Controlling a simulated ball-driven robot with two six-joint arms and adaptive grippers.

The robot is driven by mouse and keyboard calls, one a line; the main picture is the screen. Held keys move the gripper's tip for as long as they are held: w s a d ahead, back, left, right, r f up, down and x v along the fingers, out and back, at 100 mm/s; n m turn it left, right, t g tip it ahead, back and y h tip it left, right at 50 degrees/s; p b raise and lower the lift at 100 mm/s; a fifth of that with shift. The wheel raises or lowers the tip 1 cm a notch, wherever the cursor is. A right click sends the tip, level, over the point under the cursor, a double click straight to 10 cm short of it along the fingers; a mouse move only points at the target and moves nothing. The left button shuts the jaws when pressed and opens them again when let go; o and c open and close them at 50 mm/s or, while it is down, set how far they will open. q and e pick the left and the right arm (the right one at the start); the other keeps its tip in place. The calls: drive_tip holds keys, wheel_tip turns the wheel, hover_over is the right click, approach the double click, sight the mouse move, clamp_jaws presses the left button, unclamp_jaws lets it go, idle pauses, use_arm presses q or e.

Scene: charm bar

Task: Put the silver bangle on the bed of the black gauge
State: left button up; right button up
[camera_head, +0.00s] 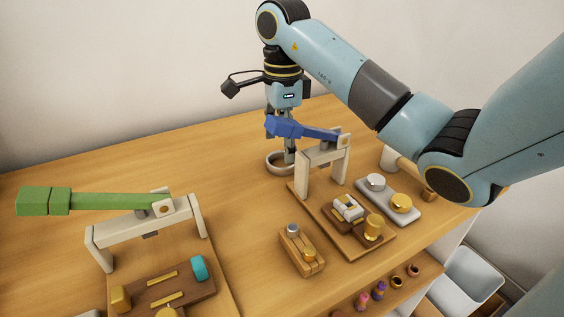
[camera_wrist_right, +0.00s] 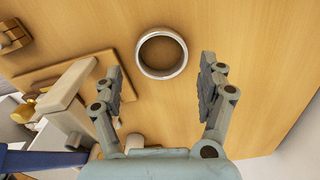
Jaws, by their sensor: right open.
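The silver bangle (camera_head: 271,167) lies on the wooden table behind the blue-handled press. My right gripper (camera_head: 289,158) points down at it and partly hides it in the head view. In the right wrist view the bangle (camera_wrist_right: 161,74) is a full ring flat on bare wood, just beyond the open fingertips. The right gripper (camera_wrist_right: 160,78) has its fingers apart, with nothing held between them. I cannot make out which thing is the black gauge. A small white-and-dark block (camera_head: 348,208) stands on the blue-handled press's board. My left gripper is not in view.
The blue-handled press (camera_head: 303,176) stands close in front of the right gripper, its blue lever (camera_head: 285,128) beside the fingers. A green-handled press (camera_head: 120,230) is at the left. A grey tray (camera_head: 400,217) holds silver and gold pieces. A wooden holder (camera_head: 301,252) stands in front.

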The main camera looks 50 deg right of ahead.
sight(282, 154)
wheel_tip(282, 154, down, 4)
drive_tip(key=shift+w+f+b, duration=0.1)
drive_tip(key=shift+b, duration=0.8)
drive_tip(key=shift+c, duration=0.4)
drive_tip(key=shift+r, duration=0.25)
drive_tip(key=c, duration=1)
